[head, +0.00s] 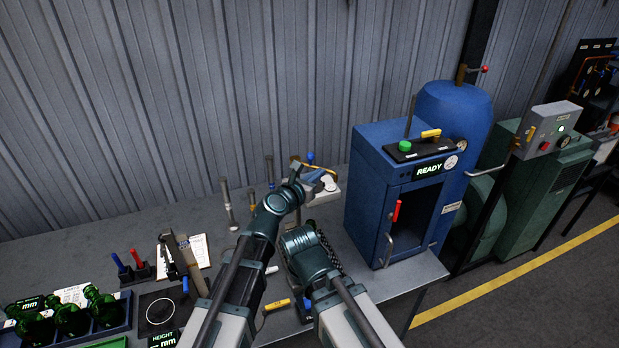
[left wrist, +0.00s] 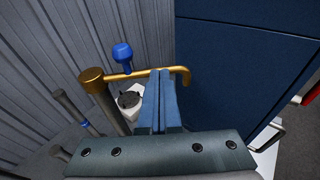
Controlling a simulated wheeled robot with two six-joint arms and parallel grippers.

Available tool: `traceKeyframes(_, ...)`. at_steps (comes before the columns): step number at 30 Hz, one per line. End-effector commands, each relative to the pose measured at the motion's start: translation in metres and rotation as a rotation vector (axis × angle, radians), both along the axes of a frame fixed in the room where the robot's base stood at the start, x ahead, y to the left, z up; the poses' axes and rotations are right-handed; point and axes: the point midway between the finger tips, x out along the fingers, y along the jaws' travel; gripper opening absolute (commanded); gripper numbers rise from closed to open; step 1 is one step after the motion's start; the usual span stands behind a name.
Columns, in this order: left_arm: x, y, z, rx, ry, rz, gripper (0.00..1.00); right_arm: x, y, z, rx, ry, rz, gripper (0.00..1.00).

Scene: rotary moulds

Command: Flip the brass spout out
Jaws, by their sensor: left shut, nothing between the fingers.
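The brass spout (left wrist: 120,75) is a thin gold pipe in the left wrist view. It runs right from a brass cap on a grey post and ends in a downward hook. A blue knob (left wrist: 122,53) stands just above it. My left gripper (left wrist: 161,74) is shut and empty; its blue fingertips overlap the spout near the hook and hide a short piece. I cannot tell whether they touch. In the head view my left gripper (head: 322,182) is beside the spout (head: 298,160), near the wall. My right gripper is not visible; only its arm shows.
The blue cabinet (head: 368,190) with a READY display stands close to the right of the left gripper. Several upright posts (head: 227,205) stand to its left. A white piece (left wrist: 130,101) sits below the spout. Green moulds (head: 72,318) lie at the bench's left.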

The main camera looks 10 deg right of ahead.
Motion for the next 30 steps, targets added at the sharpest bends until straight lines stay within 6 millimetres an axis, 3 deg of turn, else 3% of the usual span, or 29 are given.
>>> traceKeyframes(12,0.026,-0.024,0.0,0.0,0.001,-0.003,0.0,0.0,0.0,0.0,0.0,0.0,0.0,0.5)
traceKeyframes(30,0.044,-0.033,0.0,-0.001,0.001,-0.002,0.0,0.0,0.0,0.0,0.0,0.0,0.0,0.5)
